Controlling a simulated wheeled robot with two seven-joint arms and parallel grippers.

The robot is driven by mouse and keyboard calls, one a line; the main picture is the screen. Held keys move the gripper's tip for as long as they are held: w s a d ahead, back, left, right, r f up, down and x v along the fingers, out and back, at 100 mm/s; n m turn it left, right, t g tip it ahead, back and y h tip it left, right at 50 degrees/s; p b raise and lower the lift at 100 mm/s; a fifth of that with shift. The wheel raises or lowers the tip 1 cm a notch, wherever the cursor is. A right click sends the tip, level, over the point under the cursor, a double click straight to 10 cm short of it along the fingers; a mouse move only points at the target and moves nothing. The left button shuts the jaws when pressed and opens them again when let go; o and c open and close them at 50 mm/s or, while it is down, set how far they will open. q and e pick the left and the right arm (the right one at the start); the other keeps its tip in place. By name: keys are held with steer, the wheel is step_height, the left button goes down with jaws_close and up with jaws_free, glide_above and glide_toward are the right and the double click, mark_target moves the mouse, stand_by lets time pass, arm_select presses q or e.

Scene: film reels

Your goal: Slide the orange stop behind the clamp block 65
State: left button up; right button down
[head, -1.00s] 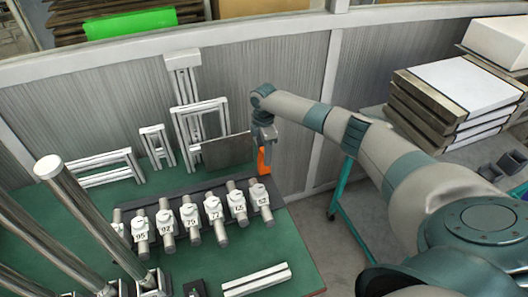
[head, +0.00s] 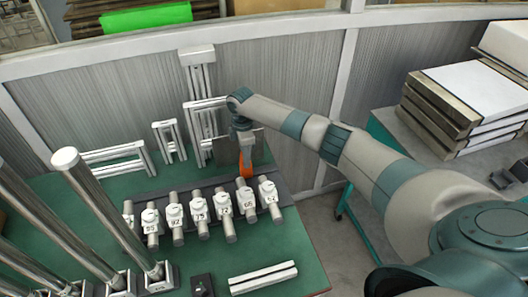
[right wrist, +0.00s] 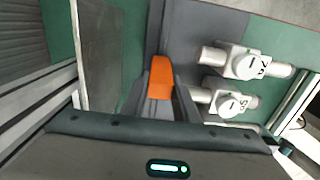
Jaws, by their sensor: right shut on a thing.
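The orange stop (head: 246,171) stands at the back edge of the dark rail, roughly in line behind clamp block 65 (head: 248,205). My right gripper (head: 245,160) is shut on its upper part from above. In the right wrist view, the orange stop (right wrist: 160,78) shows between the dark fingers, beside two clamp blocks whose labels are hard to read. A gap separates it from the nearer block. Clamp block 57 (head: 270,198) is to the right of block 65. My left gripper is not in view.
Several more numbered clamp blocks (head: 175,215) sit in a row to the left. A grey plate (head: 225,150) and aluminium frames (head: 203,120) stand just behind the rail. Tall steel columns (head: 110,210) rise at left. A white bar (head: 263,277) lies on the green table.

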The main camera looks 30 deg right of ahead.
steer(key=a, duration=0.1)
steer(key=w+a, duration=0.1)
steer(key=a, duration=0.1)
steer(key=shift+a+r, duration=0.1)
steer(key=shift+a, duration=0.15)
steer(key=c, duration=1.4)
jaws_free()
steer(key=shift+s, duration=0.1)
step_height(320, 180, up, 17)
steer(key=b, duration=0.4)
steer(key=shift+r, duration=0.2)
